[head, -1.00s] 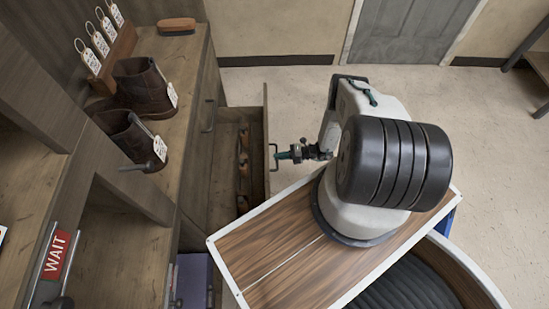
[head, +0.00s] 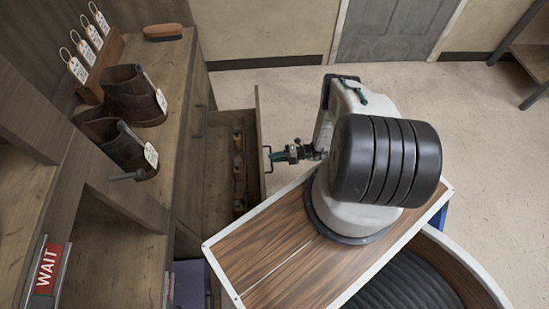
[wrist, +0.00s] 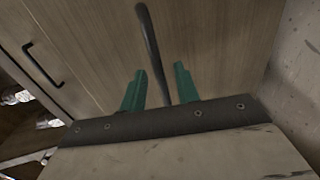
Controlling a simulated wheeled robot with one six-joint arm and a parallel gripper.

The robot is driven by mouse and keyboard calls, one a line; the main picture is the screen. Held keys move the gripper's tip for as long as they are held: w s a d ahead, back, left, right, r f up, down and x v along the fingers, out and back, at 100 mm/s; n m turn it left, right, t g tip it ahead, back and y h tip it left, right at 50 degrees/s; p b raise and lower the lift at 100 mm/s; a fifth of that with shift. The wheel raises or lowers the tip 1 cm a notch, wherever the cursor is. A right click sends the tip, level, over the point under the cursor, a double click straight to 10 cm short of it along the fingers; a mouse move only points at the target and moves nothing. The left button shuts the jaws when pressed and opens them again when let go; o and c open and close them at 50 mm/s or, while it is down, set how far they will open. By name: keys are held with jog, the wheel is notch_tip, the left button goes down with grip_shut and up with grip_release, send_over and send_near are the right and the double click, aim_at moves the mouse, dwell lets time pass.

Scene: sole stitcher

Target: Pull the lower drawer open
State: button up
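The lower drawer (head: 258,125) stands well out from the wooden cabinet, with its inside visible from above in the head view. Its dark bar handle (head: 266,161) is on the outer face. My gripper (head: 272,156) is at that handle, coming from the right. In the wrist view, the two green fingers of my gripper (wrist: 159,75) are apart, with the dark handle (wrist: 149,35) running between them. Gaps show on both sides of the bar, so the fingers look open around it. Exact contact at the fingertips is unclear.
Several brown brushes (head: 238,165) lie in the drawer. Brown boots (head: 133,100), a tag rack (head: 99,66) and a brush (head: 166,32) stand on the counter. A closed handled front (head: 201,121) is beside the drawer. Open floor (head: 285,95) lies behind the arm.

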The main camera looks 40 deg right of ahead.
jog(key=v, duration=0.7)
jog(key=shift+d, duration=0.2)
jog(key=shift+s, duration=0.1)
